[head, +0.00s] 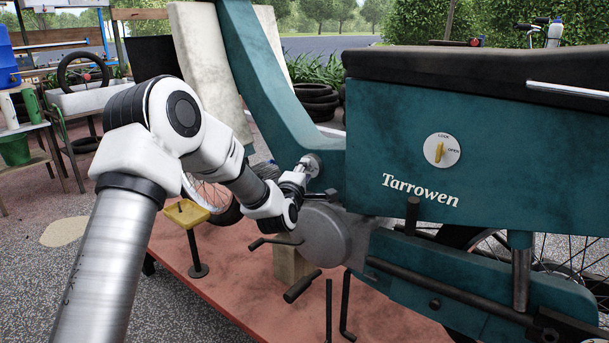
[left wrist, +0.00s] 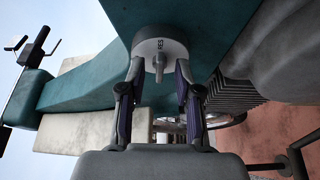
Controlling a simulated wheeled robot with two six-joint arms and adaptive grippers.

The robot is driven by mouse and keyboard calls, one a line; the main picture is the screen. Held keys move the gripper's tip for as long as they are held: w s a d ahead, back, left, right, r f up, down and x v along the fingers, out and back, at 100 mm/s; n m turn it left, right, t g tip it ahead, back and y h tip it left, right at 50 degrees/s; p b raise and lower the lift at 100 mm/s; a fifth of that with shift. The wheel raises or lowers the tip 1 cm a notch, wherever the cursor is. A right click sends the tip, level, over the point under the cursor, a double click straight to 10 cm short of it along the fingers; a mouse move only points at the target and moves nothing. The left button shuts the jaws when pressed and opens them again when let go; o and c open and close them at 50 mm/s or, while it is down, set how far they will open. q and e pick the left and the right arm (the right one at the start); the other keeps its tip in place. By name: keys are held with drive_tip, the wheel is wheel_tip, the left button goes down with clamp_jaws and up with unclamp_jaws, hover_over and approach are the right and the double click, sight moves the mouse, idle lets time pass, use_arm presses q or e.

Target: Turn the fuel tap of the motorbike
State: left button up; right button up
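The teal motorbike (head: 400,120) stands on a red platform, its side towards me. Its fuel tap is a round grey disc (head: 312,163) at the lower frame, partly hidden by my gripper in the head view. In the left wrist view the fuel tap (left wrist: 150,46) shows lettering that reads RES, with a small grey lever (left wrist: 159,68) pointing down in the picture. My left gripper (head: 302,170) is right at the tap. In the left wrist view its fingers (left wrist: 159,76) are apart, one on each side of the lever, with gaps visible. My right gripper is in neither view.
A yellow knob (head: 439,151) marked LOCK and OPEN sits on the side panel. Below the tap are the round engine cover (head: 325,236) and dark pedals and levers. A yellow stand (head: 187,213) is on the red platform (head: 225,265). Shelves and tyres stand behind at left.

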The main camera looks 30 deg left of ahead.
use_arm(q)
clamp_jaws()
drive_tip(key=shift+f+m+b, duration=0.1)
drive_tip(key=shift+m+b, duration=0.2)
drive_tip(key=shift+m, duration=0.1)
drive_tip(key=m, duration=0.1)
drive_tip(key=m+t+b, duration=0.1)
drive_tip(key=shift+f+m, duration=0.2)
drive_tip(key=shift+m, duration=0.2)
drive_tip(key=m+t, duration=0.1)
drive_tip(key=m, duration=0.1)
drive_tip(key=m+t+b, duration=0.1)
drive_tip(key=m, duration=0.2)
drive_tip(key=shift+a+h, duration=0.15)
drive_tip(key=shift+h, duration=0.25)
drive_tip(key=m+h, duration=0.1)
drive_tip(key=m, duration=0.2)
drive_tip(key=m+t+h, duration=0.1)
drive_tip(key=m, duration=0.2)
drive_tip(key=shift+a+t+h, duration=0.15)
drive_tip(key=shift+t+h, duration=0.15)
drive_tip(key=m+h, duration=0.2)
drive_tip(key=m, duration=0.1)
drive_tip(key=m+h+p, duration=0.1)
drive_tip(key=m, duration=0.3)
drive_tip(key=shift+w+a+t+h, duration=0.1)
drive_tip(key=shift+t+h, duration=0.3)
drive_tip(key=shift+m, duration=0.5)
